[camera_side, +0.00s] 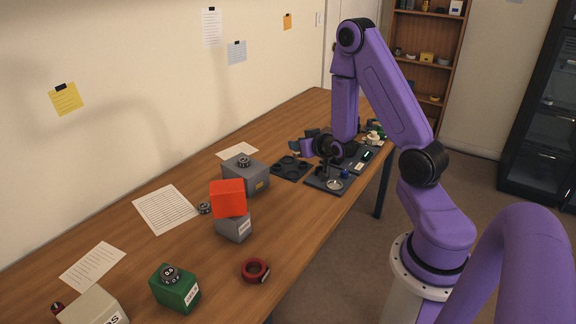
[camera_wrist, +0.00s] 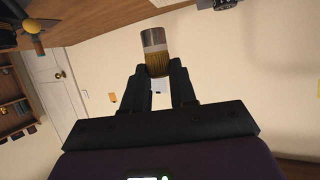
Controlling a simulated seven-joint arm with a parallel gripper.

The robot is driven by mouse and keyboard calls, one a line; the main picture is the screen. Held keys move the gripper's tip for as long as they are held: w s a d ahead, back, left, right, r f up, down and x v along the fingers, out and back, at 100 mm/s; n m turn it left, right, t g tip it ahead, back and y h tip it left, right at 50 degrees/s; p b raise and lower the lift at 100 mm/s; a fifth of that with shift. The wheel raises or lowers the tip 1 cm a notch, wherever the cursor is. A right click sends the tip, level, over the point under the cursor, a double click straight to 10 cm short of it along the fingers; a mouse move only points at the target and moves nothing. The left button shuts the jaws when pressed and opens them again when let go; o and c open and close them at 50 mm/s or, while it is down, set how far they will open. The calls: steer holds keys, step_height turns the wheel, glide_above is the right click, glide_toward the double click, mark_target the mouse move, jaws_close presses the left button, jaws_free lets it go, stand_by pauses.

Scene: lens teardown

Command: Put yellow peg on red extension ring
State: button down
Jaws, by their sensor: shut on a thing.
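A dark red ring (camera_side: 256,270) lies flat on the front of the table in the side view, most likely the red extension ring. It stands well apart from my gripper (camera_side: 297,147), which is low over the far part of the table and points left. In the wrist view my gripper (camera_wrist: 161,73) is shut on a short cylinder (camera_wrist: 156,53). The cylinder has a grey-brown end, a pale band and a ribbed gold part between the fingers. I cannot tell whether it is the yellow peg. No clear yellow peg shows in the side view.
A red block (camera_side: 228,197) sits on a grey box (camera_side: 233,228). A larger grey box (camera_side: 250,177) and a green box (camera_side: 178,291) carry small dark round parts. A dark tray (camera_side: 291,168) lies near my gripper. The table right of the red block is clear.

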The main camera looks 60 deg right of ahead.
steer(key=shift+r, duration=0.15)
step_height(320, 180, up, 5)
steer(key=w+a+n+t+y, duration=0.15)
steer(key=a+n+y, duration=0.4)
steer(key=a, duration=0.55)
steer(key=n+g+y, duration=0.9)
steer(key=n+y, duration=0.3)
steer(key=n, duration=0.1)
glide_above(260, 265)
step_height(260, 265, down, 7)
steer(key=shift+m, duration=0.25)
steer(key=shift+w+f, duration=0.1)
steer(key=shift+f, duration=4.4)
